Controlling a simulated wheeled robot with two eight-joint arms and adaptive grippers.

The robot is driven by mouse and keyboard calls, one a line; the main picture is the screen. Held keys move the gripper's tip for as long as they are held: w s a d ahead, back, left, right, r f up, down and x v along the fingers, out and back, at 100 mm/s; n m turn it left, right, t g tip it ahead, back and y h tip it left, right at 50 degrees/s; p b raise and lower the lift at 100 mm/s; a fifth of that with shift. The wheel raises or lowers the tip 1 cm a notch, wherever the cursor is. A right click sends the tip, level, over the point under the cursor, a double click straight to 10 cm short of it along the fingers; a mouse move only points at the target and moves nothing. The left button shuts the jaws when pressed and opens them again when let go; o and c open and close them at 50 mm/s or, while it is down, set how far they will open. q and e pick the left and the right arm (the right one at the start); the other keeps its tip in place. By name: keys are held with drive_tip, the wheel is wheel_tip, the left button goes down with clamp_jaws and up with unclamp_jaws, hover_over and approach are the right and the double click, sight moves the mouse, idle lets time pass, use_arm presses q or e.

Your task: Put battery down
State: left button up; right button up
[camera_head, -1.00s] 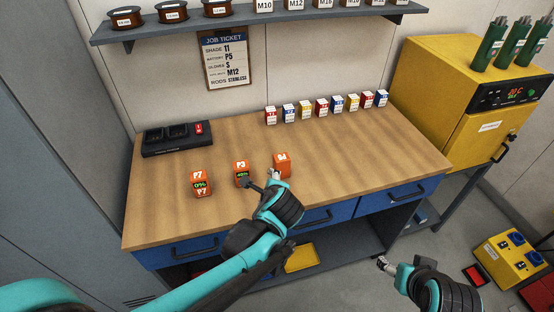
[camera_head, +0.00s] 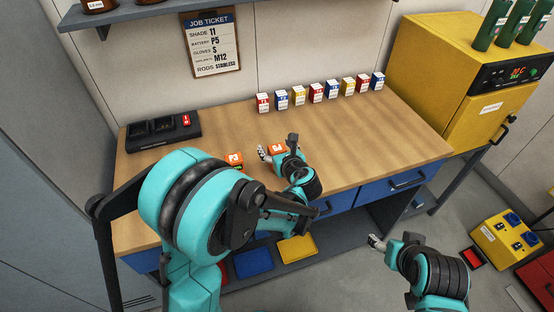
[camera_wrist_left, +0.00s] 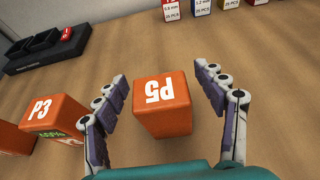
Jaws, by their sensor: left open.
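The orange battery P5 (camera_head: 277,149) rests on the wooden workbench top (camera_head: 345,145). In the wrist view, P5 (camera_wrist_left: 162,108) stands between the fingers of my left gripper (camera_wrist_left: 163,88), with a gap on each side. My left gripper (camera_head: 279,147) is open around it. Battery P3 (camera_head: 234,158) is to its left, partly behind my left arm; it also shows in the wrist view (camera_wrist_left: 48,118). Another orange battery (camera_wrist_left: 14,142) shows at the wrist view's left edge. My right gripper (camera_head: 377,243) is low, in front of the bench; its jaws are too small to read.
A black charger (camera_head: 163,131) with a red display stands at the bench's back left. A row of small labelled boxes (camera_head: 316,93) lines the back edge. A job ticket (camera_head: 211,45) hangs on the wall, naming battery P5. A yellow oven (camera_head: 445,80) stands right of the bench.

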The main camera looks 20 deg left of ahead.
use_arm(q)
drive_tip(key=x, duration=0.2)
drive_tip(key=shift+w+a+f, duration=0.15)
drive_tip(key=shift+w+f, duration=0.05)
drive_tip(key=shift+w, duration=0.05)
drive_tip(key=shift+s+r, duration=0.1)
drive_tip(key=shift+r, duration=0.05)
clamp_jaws()
drive_tip(key=shift+r, duration=0.1)
